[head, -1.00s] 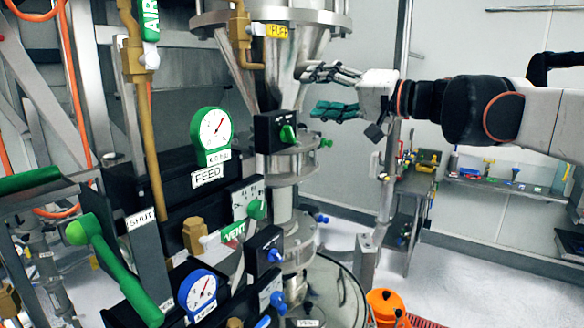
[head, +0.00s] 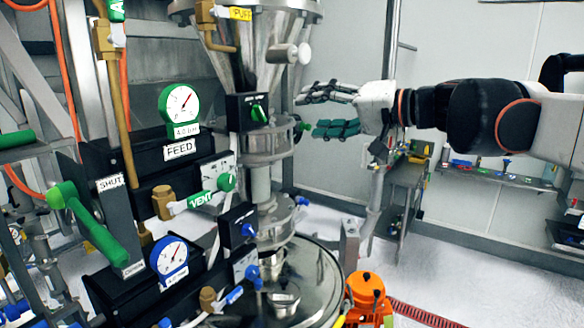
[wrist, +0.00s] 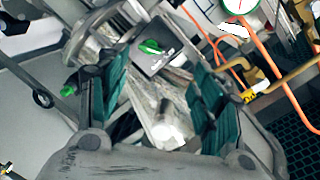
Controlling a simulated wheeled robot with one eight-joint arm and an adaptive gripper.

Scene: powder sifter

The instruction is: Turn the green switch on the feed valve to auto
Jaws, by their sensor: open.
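The green switch (head: 258,113) sits on a black box (head: 237,109) beside the steel hopper, right of the green-rimmed gauge and above the FEED label (head: 179,150). In the wrist view the green switch (wrist: 151,47) shows on its dark box, beyond and between the fingers. My gripper (head: 318,112) is open and empty. It is right of the switch, clear of it, with its fingers pointing left towards it. In the wrist view my gripper (wrist: 160,95) shows teal finger pads spread apart. The lettering around the switch is too small to read.
The steel hopper (head: 275,45) stands just behind the switch. A green lever (head: 95,230), a blue-rimmed gauge (head: 170,258) and a blue switch (head: 248,230) are lower left. An orange container (head: 366,290) stands on the floor. Free room lies right of the column.

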